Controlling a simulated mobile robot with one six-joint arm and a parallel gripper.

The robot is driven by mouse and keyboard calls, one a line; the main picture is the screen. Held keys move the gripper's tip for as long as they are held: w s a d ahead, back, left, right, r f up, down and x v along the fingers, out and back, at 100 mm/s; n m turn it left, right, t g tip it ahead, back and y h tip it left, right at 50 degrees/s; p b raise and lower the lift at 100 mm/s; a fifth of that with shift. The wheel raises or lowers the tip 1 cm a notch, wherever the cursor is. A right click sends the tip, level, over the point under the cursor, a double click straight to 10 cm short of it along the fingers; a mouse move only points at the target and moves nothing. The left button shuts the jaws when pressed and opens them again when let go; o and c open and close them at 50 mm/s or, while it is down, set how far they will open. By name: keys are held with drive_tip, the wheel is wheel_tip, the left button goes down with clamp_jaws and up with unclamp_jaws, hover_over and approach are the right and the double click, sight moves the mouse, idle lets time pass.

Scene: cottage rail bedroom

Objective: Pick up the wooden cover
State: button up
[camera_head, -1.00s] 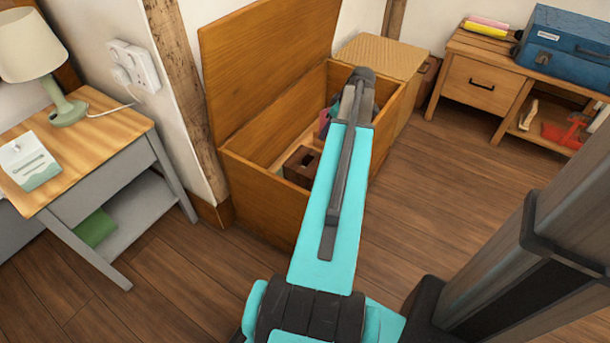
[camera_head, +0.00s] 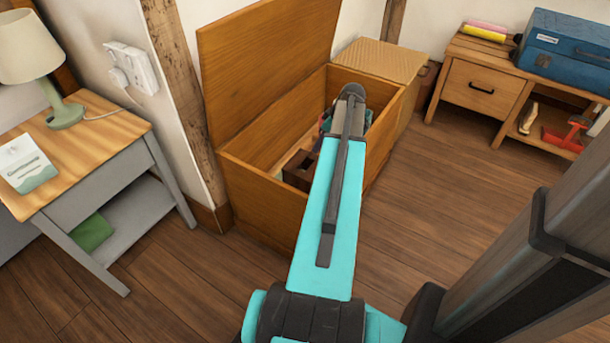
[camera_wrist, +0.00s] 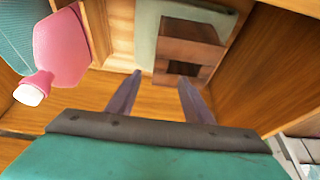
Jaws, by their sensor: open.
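The wooden cover (camera_head: 299,168) is a dark brown box with a square opening, inside the open wooden chest (camera_head: 252,198). My arm partly hides it in the head view. In the wrist view the cover (camera_wrist: 190,44) lies at upper right of centre, its dark opening facing my gripper, on or against a pale grey-green flat thing (camera_wrist: 146,40). My gripper (camera_wrist: 160,78) is open and empty. Its fingertips appear just short of the cover, slightly to its left; contact cannot be told. The head view hides my gripper behind the arm.
A pink bottle-like thing (camera_wrist: 66,45) with a white cap lies at left in the chest, beside a teal thing (camera_wrist: 28,35). The chest walls rise close around. The raised lid (camera_head: 262,65) stands at the back. A nightstand (camera_head: 90,150) is left; floor at right is clear.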

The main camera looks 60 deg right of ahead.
sight(313, 156)
drive_tip(key=shift+x, duration=1.45)
drive_tip(key=shift+b, duration=0.3)
drive_tip(key=shift+b+x, duration=1.1)
drive_tip(key=shift+x, duration=1.5)
drive_tip(key=shift+c, duration=0.5)
clamp_jaws()
